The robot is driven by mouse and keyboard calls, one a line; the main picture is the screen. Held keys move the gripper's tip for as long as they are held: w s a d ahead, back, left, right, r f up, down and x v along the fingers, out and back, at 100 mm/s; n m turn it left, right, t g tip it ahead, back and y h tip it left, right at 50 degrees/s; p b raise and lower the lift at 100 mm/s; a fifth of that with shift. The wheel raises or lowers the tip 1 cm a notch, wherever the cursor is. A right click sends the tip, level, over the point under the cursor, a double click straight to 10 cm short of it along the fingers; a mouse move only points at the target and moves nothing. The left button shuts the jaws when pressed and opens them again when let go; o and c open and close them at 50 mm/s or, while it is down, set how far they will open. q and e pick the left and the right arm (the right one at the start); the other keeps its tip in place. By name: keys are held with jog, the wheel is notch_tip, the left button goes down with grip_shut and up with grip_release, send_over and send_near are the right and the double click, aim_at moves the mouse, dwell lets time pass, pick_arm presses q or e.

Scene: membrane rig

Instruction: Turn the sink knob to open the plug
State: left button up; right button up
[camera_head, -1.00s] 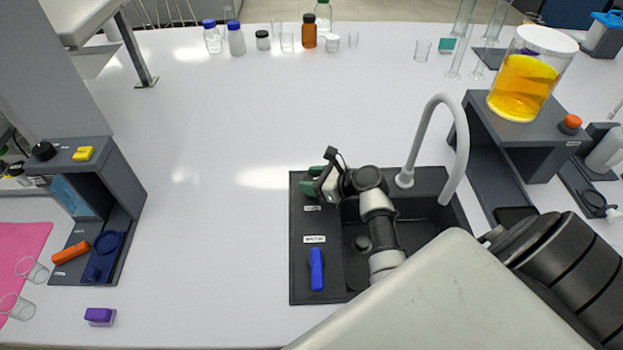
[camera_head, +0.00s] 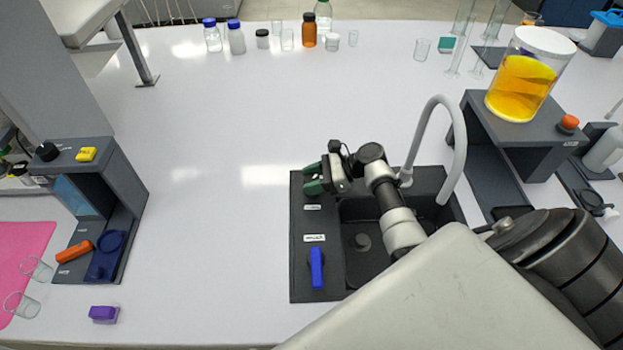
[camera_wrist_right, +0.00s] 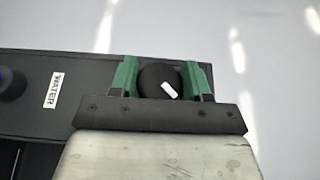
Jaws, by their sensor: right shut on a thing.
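The dark sink unit (camera_head: 302,270) stands at the lower middle of the head view. My right gripper (camera_head: 314,180) is at its far left corner. In the right wrist view, the black round knob (camera_wrist_right: 158,80) with a white mark sits between the two green fingers of my right gripper (camera_wrist_right: 160,82), which is shut on it. The white mark points down and to the right there. In the head view the gripper hides the knob. The plug (camera_head: 362,242) is a dark round piece in the basin. My left gripper is not in view.
A blue water handle (camera_head: 316,268) is on the sink's near left part. The grey tap (camera_head: 460,150) arches over the basin. A stand with a yellow-filled vessel (camera_head: 522,85) is at the right.

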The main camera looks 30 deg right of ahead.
dwell(0.3)
jog(key=o, duration=0.9)
jog(key=shift+o, duration=0.2)
